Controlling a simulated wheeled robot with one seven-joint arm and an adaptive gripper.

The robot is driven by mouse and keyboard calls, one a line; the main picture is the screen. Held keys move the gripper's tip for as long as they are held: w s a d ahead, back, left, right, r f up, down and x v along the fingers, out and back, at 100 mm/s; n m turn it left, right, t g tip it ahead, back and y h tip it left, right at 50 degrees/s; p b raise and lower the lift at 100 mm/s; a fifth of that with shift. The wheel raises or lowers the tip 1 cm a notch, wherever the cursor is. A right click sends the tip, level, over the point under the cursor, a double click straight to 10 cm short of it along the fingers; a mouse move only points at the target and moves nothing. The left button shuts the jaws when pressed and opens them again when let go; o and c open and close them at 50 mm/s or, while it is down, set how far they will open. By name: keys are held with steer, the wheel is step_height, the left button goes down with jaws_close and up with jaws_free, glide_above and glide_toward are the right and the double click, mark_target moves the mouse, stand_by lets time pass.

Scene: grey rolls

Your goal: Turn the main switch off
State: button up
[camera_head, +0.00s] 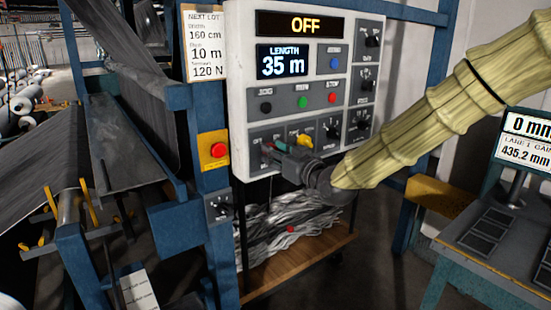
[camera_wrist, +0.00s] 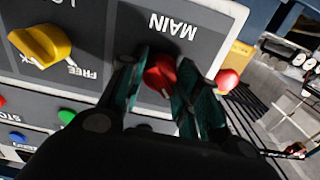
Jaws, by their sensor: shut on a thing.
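The main switch is a red knob (camera_wrist: 160,75) under the upside-down MAIN label in the wrist view. My gripper (camera_wrist: 162,84) has a finger on each side of the knob and is shut on it. In the head view my gripper (camera_head: 272,150) is at the lower left of the white control panel (camera_head: 237,100) and hides most of the switch. The top display (camera_head: 305,26) reads OFF in orange. The knob's pointing direction is hard to tell between the fingers.
A yellow knob (camera_wrist: 40,44) is beside the switch, at left in the wrist view. A red stop button (camera_head: 218,150) on a yellow box is left of the panel. A wooden cart (camera_head: 297,268) with grey material stands below. A table (camera_head: 490,262) is at right.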

stand_by(0.5)
steer(key=o, duration=1)
steer(key=shift+o, duration=0.2)
steer(key=shift+d, duration=0.1)
steer(key=v, duration=1.2)
steer(key=shift+f, duration=0.1)
